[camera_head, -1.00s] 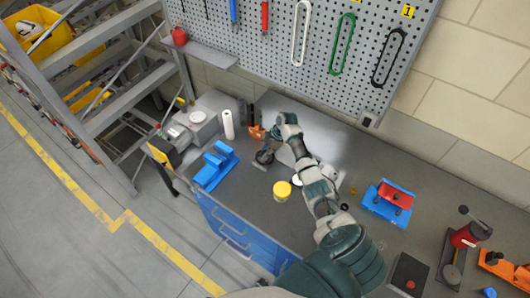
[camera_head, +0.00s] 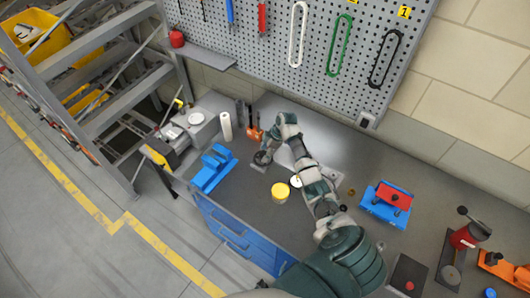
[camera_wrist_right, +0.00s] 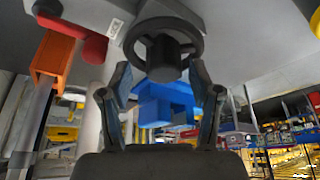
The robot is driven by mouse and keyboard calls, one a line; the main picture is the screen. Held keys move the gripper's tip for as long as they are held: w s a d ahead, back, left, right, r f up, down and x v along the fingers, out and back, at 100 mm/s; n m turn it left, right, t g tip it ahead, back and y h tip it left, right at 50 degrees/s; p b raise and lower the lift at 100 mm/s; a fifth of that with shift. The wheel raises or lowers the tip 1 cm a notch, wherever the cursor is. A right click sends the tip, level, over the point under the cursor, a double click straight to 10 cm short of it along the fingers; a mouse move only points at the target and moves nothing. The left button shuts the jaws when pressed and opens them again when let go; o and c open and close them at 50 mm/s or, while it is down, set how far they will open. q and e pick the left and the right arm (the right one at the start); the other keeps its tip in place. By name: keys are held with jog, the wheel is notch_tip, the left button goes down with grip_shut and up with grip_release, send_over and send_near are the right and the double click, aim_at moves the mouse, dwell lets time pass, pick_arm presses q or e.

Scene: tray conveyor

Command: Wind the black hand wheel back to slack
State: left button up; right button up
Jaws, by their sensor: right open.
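The black hand wheel (camera_wrist_right: 190,28) fills the top middle of the right wrist view, with a dark round rim and a thick hub facing the camera. It is mounted on a grey body. My right gripper (camera_wrist_right: 160,88) is open, its two fingers spread below the wheel, one on each side of the hub in the picture. I cannot tell whether either finger touches it. In the head view my right gripper (camera_head: 266,152) is over the far side of the bench, partly hidden by its own wrist. The wheel is hard to make out there. My left gripper is not in view.
A blue vise-like block (camera_head: 213,168) stands left of my gripper, and a yellow-lidded pot (camera_head: 281,191) stands in front. A white roll (camera_head: 226,126) and an orange part (camera_head: 254,134) are behind. A blue-and-red fixture (camera_head: 387,203) is to the right.

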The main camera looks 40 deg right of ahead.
jog(key=v, duration=1.1)
jog(key=shift+d+r, duration=0.2)
jog(key=shift+r, duration=0.1)
jog(key=shift+a, duration=0.1)
